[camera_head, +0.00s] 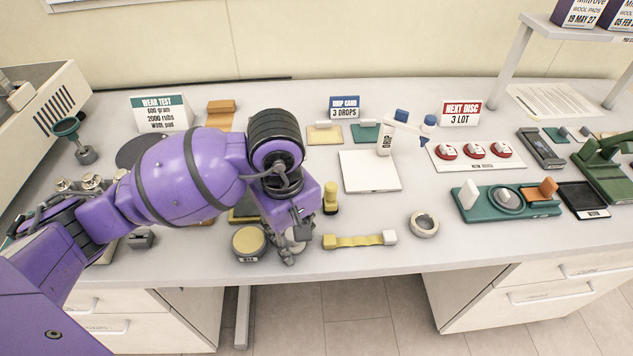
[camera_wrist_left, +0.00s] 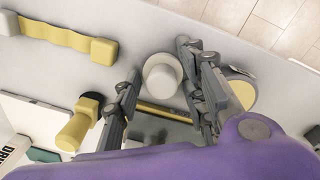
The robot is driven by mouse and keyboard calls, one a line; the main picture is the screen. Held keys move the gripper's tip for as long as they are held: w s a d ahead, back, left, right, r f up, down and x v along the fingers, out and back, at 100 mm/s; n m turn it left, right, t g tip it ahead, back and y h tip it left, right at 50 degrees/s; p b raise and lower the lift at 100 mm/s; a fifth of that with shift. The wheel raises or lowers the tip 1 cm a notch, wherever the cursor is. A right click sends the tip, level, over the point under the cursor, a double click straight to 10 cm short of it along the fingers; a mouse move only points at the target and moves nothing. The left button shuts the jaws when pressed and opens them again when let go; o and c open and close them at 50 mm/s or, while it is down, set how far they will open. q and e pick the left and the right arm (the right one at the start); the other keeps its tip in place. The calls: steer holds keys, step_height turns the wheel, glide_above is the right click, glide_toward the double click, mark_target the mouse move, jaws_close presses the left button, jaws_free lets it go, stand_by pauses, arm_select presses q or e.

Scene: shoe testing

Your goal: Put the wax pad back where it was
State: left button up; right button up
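My left gripper (camera_head: 295,250) is low over the front of the table, fingers pointing down and spread. In the left wrist view its fingers (camera_wrist_left: 160,62) stand on either side of a white round pad (camera_wrist_left: 162,77), with small gaps seeming to show. The pad shows only partly in the head view, behind the fingers. I cannot tell for sure that this is the wax pad. A round yellow wax tin (camera_head: 249,243) with a dark label stands just left of the gripper; it shows behind a finger in the wrist view (camera_wrist_left: 242,92). My right gripper is not in view.
A yellow-handled piece with a black base (camera_head: 331,200) stands right of the gripper. A white board (camera_head: 370,171) is behind. The table's front edge is close.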

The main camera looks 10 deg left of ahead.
mark_target(291, 235)
arm_select(q)
step_height(291, 235, up, 12)
steer(key=shift+s+a+r, duration=0.15)
steer(key=shift+s+r, duration=0.05)
steer(key=shift+s, duration=0.05)
stand_by(0.5)
